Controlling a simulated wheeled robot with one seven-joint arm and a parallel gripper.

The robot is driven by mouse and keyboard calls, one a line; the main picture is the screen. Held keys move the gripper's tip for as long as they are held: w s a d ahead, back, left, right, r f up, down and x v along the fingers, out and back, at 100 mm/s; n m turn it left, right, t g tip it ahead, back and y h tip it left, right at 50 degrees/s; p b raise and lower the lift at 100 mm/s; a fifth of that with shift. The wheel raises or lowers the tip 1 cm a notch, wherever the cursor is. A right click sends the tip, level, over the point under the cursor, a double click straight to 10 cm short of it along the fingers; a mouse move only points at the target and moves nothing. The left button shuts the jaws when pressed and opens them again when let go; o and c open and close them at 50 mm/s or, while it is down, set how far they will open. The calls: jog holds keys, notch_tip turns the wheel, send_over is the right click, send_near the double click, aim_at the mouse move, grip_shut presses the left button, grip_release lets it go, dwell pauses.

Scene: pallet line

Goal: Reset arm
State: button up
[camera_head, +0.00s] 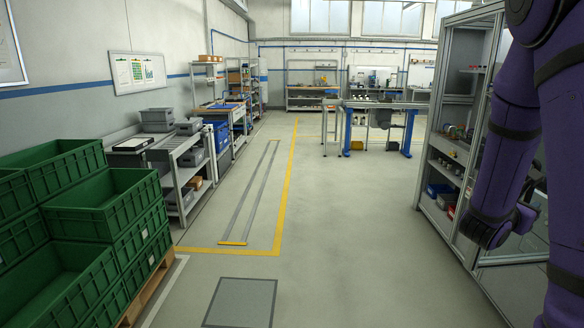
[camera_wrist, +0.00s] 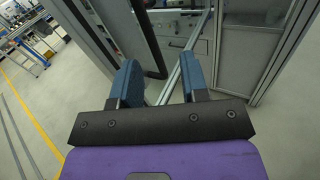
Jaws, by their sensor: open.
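My purple arm (camera_head: 505,150) hangs down along the right side of the head view. My gripper (camera_wrist: 160,82) shows in the wrist view with its two blue fingers apart and nothing between them. It points toward a grey metal frame and a cabinet panel (camera_wrist: 252,50). In the head view the fingers are hidden or too dark to make out.
Green crates (camera_head: 105,205) stand stacked on a wooden pallet (camera_head: 150,290) at the left. A grey shelf cabinet (camera_head: 432,212) stands at the right, close to my arm. A workbench with blue legs (camera_head: 408,132) is farther back. The floor (camera_head: 330,230) in the middle is clear.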

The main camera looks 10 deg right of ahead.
jog(key=s+a+r+m+g+y, duration=0.3)
jog(key=s+a+m, duration=0.1)
jog(key=s+m, duration=0.25)
jog(key=s+a+r+m+g+y, duration=0.3)
jog(key=s+a+m+g, duration=0.15)
jog(key=m, duration=0.25)
jog(key=s+a+r+m+t+y, duration=0.1)
jog(key=s+a+m+t+y, duration=0.1)
jog(key=a, duration=0.5)
jog(key=s+a+r+m+t+y, duration=0.2)
jog(key=a+y, duration=0.3)
jog(key=a, duration=0.3)
jog(key=s+a+r+m+t+y, duration=0.2)
jog(key=s+a+m+t+y, duration=0.1)
jog(key=a, duration=0.5)
jog(key=shift+s+r+y, duration=0.15)
jog(key=shift+s+y, duration=0.1)
jog(key=shift+y, duration=0.15)
jog(key=shift+d, duration=0.1)
